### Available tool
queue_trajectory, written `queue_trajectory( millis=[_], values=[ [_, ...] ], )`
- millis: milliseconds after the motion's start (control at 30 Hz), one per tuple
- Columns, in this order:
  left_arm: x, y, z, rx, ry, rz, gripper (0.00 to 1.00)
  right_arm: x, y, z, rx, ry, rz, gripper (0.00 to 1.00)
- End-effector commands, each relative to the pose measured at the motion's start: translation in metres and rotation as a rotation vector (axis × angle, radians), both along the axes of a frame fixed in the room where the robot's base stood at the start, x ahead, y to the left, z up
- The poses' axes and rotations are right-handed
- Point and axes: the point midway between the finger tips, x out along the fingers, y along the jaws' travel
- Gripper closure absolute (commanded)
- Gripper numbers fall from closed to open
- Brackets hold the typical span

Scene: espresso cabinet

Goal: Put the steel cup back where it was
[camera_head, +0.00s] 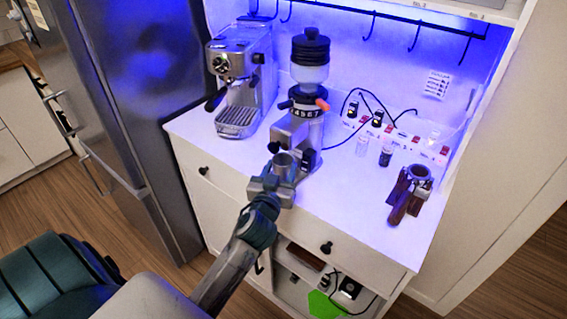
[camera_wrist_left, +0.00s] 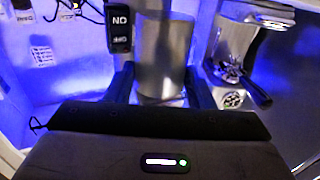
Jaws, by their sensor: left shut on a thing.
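The steel cup (camera_head: 285,162) is a small open metal cylinder, held upright at the front of the grinder (camera_head: 310,75). My left gripper (camera_head: 275,182) is shut on it from the front, near the counter's front edge. In the left wrist view the cup (camera_wrist_left: 163,60) stands between the two dark fingers of the gripper (camera_wrist_left: 160,88). Whether the cup's base touches anything is hidden by the gripper. My right gripper is in neither view.
An espresso machine (camera_head: 241,75) stands left of the grinder on the white counter (camera_head: 345,190). A portafilter (camera_head: 409,193) in a stand is at the right. Counter between grinder and portafilter is clear.

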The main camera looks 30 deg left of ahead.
Motion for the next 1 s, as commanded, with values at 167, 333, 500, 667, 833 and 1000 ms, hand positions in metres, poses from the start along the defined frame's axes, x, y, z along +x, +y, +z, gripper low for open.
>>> queue_trajectory(
  millis=[167,333,500,667,833,1000],
  values=[
    [0.031,0.01,0.004,0.001,-0.001,0.001,0.76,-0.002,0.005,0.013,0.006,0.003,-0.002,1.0],
    [0.032,0.01,-0.013,0.001,0.001,-0.001,0.76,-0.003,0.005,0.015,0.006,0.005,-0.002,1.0],
    [0.032,0.01,-0.014,0.0,-0.001,-0.002,0.76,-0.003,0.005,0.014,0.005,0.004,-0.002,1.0],
    [0.032,0.01,-0.017,0.0,-0.001,-0.002,0.76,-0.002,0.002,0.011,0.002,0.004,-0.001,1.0],
    [0.032,0.01,-0.016,0.0,0.0,-0.001,0.3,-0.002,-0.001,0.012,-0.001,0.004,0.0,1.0],
    [0.032,0.01,-0.016,0.0,0.0,-0.001,0.3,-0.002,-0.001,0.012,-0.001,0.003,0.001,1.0]
  ],
)
